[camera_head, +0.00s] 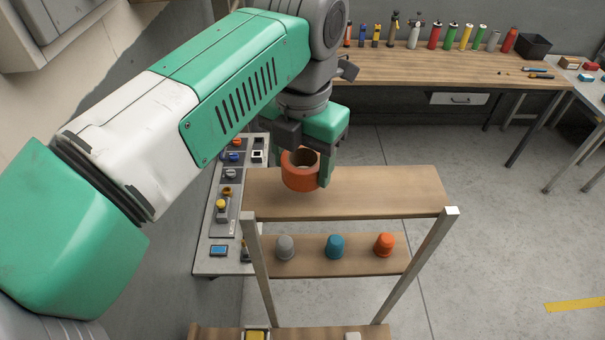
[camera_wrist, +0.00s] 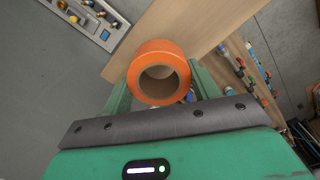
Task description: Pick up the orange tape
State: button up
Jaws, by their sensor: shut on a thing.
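The orange tape (camera_head: 301,180) is a thick ring with a brown core, near the left end of the top wooden shelf. In the wrist view the orange tape (camera_wrist: 158,56) sits between the two green fingers, its hole facing the camera. My gripper (camera_head: 312,167) is shut on the tape, with a green finger visible at its right side. In the wrist view my gripper (camera_wrist: 160,88) has a finger on each side of the roll. Whether the tape touches the shelf or hangs just above it, I cannot tell.
The top shelf (camera_head: 390,190) is otherwise bare. The shelf below holds a grey cup (camera_head: 285,247), a teal cup (camera_head: 335,246) and an orange cup (camera_head: 384,245). A control panel table (camera_head: 219,250) stands left. A workbench (camera_head: 440,72) with bottles and tools stands behind.

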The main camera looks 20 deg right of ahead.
jog(key=s+d+b, duration=0.2)
jog(key=s, duration=0.5)
jog(key=s+d+r+b, duration=0.1)
jog(key=s+d+b, duration=0.1)
jog(key=s, duration=0.6)
jog(key=shift+s+d+r, duration=0.15)
jog(key=shift+d+r, duration=0.15)
jog(key=shift+d, duration=0.15)
